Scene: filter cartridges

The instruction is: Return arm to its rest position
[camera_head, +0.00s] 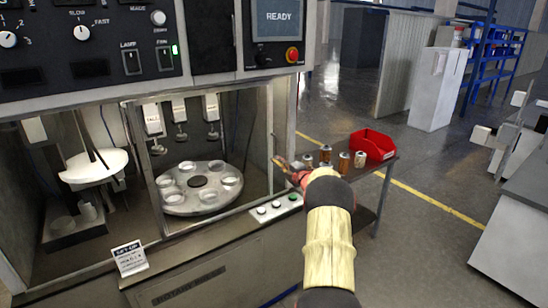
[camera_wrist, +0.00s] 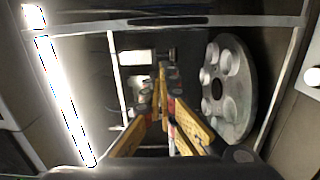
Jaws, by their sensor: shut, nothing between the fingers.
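My arm reaches forward from the bottom of the head view, and my gripper (camera_head: 281,164) is at the right edge of the machine's open chamber. In the wrist view its fingers (camera_wrist: 160,92) come together and are shut with nothing between them. The round carousel plate (camera_head: 198,207) with several pale cups lies inside the chamber, to the left of my gripper. It also shows at the right of the wrist view (camera_wrist: 244,105), apart from the fingers. Part of the side table is hidden behind my arm.
A side table (camera_head: 376,168) right of the machine bears several small cartridges (camera_head: 343,162) and a red bin (camera_head: 373,143). The chamber frame and button strip (camera_head: 276,207) are close to my arm. A grey bench (camera_head: 515,235) stands at right. Floor between is clear.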

